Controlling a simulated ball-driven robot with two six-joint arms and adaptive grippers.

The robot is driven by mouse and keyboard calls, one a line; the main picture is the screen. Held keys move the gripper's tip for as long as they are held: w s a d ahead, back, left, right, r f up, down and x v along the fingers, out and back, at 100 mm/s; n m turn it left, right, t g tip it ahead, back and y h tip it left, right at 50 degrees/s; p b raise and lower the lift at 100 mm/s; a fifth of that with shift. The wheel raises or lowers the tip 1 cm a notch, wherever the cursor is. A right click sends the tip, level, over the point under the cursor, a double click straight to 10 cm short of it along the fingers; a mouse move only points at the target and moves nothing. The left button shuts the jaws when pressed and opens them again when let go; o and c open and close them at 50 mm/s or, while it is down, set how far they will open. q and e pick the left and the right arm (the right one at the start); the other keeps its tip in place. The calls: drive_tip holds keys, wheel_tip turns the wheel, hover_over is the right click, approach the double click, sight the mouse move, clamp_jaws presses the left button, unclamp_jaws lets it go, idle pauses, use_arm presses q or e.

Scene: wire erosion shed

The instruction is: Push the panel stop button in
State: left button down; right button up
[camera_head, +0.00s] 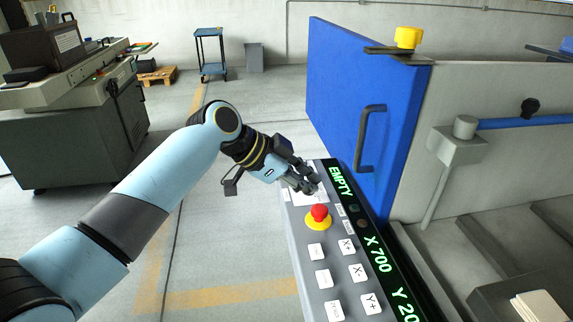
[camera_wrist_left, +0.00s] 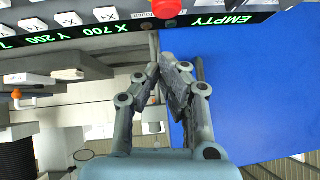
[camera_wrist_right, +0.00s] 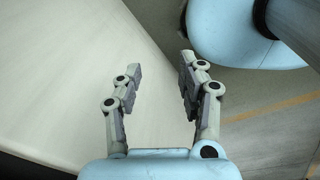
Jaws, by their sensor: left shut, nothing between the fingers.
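The red stop button (camera_head: 319,212) sits on a yellow base on the grey control panel (camera_head: 297,236). Its red cap also shows at the top edge of the left wrist view (camera_wrist_left: 166,8). My left gripper (camera_head: 312,186) is shut and empty, close to the panel's far end, beyond the stop button in the head view. A gap shows between the fingertips and the button in the left wrist view. My right gripper (camera_wrist_right: 158,70) is open and empty, seen only in the right wrist view, with a pale surface behind it.
White keys (camera_head: 347,246) lie nearer than the button, beside a green-lit display (camera_head: 378,254). A blue door (camera_head: 345,95) with a dark handle (camera_head: 368,138) stands just beyond the panel. A grey machine (camera_head: 70,140) stands at the left. Open floor lies between.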

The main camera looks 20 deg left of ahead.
use_arm(q)
drive_tip(key=v, duration=0.5)
drive_tip(key=shift+a+r, duration=0.15)
drive_tip(key=shift+r, duration=0.2)
use_arm(e)
drive_tip(key=shift+w+f, duration=0.2)
drive_tip(key=shift+w, duration=0.4)
drive_tip(key=shift+s, duration=0.1)
